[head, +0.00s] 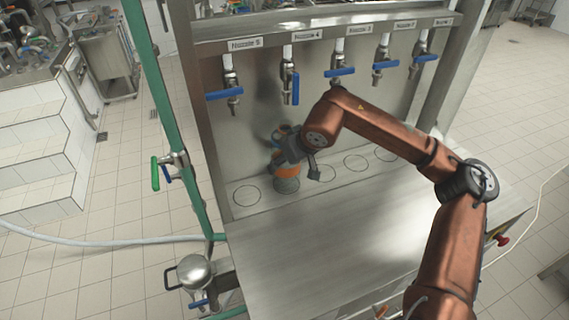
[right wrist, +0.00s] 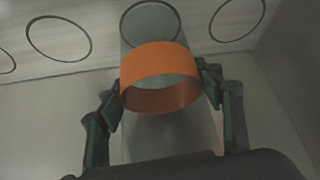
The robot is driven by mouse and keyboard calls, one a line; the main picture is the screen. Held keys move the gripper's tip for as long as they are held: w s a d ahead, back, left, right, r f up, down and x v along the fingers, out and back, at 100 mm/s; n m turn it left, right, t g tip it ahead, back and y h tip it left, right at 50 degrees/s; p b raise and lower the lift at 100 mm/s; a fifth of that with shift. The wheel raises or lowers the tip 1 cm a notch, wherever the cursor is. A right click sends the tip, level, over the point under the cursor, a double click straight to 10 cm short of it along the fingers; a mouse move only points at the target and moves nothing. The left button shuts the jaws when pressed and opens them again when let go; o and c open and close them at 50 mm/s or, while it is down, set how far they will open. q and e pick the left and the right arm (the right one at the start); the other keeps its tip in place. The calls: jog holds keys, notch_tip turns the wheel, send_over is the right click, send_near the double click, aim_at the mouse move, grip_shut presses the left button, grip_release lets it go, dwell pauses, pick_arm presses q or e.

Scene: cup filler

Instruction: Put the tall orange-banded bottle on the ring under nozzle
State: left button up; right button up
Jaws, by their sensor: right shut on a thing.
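The tall bottle, greyish and see-through with an orange band (head: 286,171), is in my right gripper (head: 290,157). In the right wrist view my right gripper (right wrist: 163,95) has a finger on each side of the bottle, around its orange band (right wrist: 160,78). The bottle looks close to upright. Its foot is in the row of rings, between the ring under Nozzle 5 (head: 246,195) and a ring to the right (head: 323,173), below Nozzle 4 (head: 289,78). The ring beneath it is hidden, and I cannot tell whether the foot touches the counter. My left gripper is out of view.
The steel counter (head: 310,245) is clear in front of the rings. Several blue-handled nozzles hang above, and the back panel is close behind the bottle. A green pipe (head: 166,110) runs down at the left, and a metal canister (head: 195,272) stands at lower left.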

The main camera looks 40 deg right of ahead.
jog(key=shift+r, duration=0.1)
jog(key=shift+f, duration=0.2)
jog(key=o, duration=1.1)
jog(key=shift+o, duration=0.2)
pick_arm(q)
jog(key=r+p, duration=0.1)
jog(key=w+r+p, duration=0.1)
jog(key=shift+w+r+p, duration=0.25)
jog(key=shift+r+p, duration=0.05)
jog(key=shift+p, duration=0.1)
pick_arm(e)
jog(key=v, duration=1.2)
jog(key=shift+r, duration=0.25)
